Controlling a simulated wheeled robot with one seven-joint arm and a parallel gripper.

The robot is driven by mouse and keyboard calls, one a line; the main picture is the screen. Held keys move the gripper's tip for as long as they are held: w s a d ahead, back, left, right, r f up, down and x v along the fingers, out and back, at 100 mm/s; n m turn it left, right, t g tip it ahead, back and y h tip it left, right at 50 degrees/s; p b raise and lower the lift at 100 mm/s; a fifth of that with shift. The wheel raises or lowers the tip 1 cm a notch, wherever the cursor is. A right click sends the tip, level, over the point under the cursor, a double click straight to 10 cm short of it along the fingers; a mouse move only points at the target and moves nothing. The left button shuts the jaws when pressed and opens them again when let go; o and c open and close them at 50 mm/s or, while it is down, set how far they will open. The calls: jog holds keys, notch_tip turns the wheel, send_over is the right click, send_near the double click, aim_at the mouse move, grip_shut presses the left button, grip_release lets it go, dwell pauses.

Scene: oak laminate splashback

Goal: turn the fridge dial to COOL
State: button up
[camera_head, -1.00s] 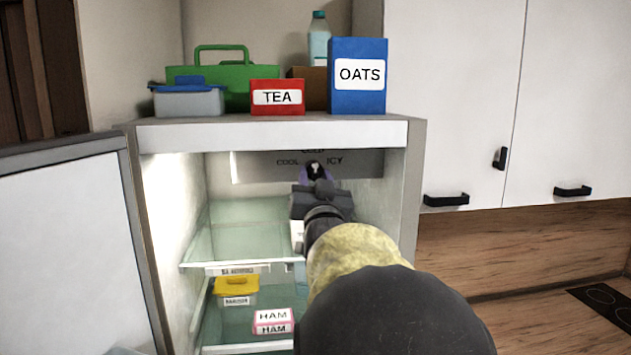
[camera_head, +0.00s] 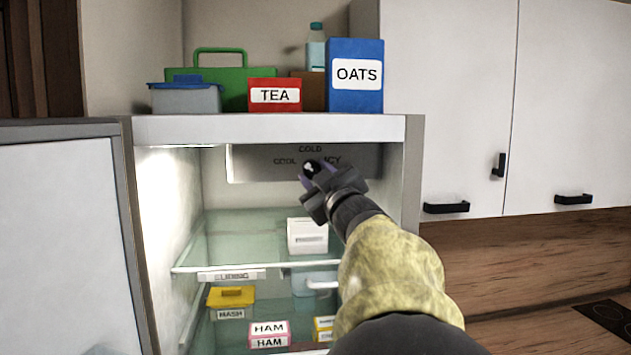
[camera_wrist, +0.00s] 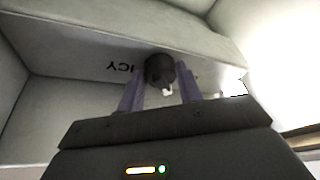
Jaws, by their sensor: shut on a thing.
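The fridge dial (camera_head: 309,166) is a small black knob with a white mark. It sits on a grey panel (camera_head: 252,169) at the back top of the fridge, labelled COLD above, COOL on the left and ICY on the right. My gripper (camera_head: 314,173) is shut on the dial, its purple fingers on either side. The wrist view shows the dial (camera_wrist: 159,68) between both fingers, with ICY upside down beside it. The white mark appears toward the knob's upper left in the head view. I cannot tell exactly which label it points to. COOL is partly readable.
The fridge door (camera_head: 65,240) stands open at the left. A glass shelf (camera_head: 235,245) below my gripper holds a white box (camera_head: 307,236). Lower down are a yellow-lidded tub (camera_head: 231,297) and a HAM box (camera_head: 269,334). The fridge walls are close on both sides.

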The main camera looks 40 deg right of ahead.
jog(key=n, duration=0.2)
jog(key=n+y+p, duration=0.1)
jog(key=n, duration=0.1)
jog(key=n+y, duration=0.1)
jog(key=n, duration=0.1)
jog(key=shift+d+r+g, duration=0.1)
jog(key=shift+r+g, duration=0.15)
jog(key=shift+g, duration=0.15)
jog(key=o, duration=1)
jog(key=shift+s+f, duration=0.1)
jog(key=b+v, duration=0.7)
jog(key=v, duration=1)
jog(key=shift+s+d, duration=0.15)
jog(key=shift+d, duration=0.05)
